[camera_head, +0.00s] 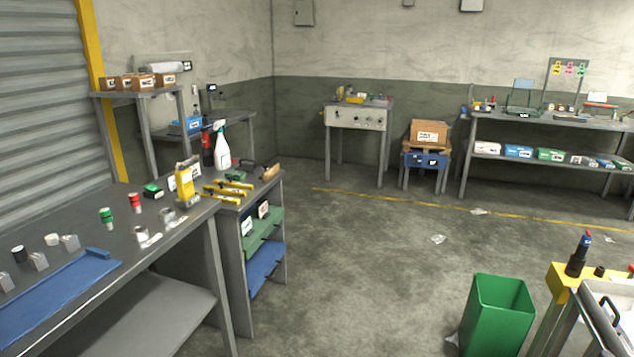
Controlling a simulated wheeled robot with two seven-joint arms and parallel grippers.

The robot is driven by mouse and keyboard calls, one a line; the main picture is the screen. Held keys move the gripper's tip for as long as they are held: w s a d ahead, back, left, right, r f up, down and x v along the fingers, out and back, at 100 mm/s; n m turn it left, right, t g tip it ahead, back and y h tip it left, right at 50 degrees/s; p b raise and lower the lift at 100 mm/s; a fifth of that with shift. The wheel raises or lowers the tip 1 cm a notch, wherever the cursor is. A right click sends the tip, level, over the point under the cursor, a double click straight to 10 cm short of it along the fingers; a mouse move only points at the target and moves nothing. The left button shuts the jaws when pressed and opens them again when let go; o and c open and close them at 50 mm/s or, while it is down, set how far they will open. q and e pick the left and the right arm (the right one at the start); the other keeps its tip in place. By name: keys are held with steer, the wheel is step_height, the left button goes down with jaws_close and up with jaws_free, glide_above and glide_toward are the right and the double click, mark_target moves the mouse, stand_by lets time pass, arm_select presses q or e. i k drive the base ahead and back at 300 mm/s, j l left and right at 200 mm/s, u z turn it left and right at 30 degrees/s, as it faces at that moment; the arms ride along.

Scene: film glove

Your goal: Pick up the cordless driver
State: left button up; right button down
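I cannot pick out the cordless driver with certainty. A dark upright tool-like object (578,255) with a blue and red top stands on the yellow end of a cart at the lower right; it is too small to identify surely. A red and black upright object (207,148) stands beside a white spray bottle (221,151) on the left benches, also unclear. Small yellow tools (229,189) lie on the bench in front of them. Neither of my grippers shows in the head view.
A long grey workbench (110,270) runs along the left. A green bin (497,315) stands on the floor beside the cart (597,310). A machine table (357,117) and shelving (540,122) stand at the back. The middle floor is open, with scraps of litter (438,239).

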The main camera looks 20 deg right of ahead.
mark_target(584, 244)
steer(key=i+l+z, duration=0.3)
steer(key=i+z, duration=1.05)
steer(key=i, duration=0.15)
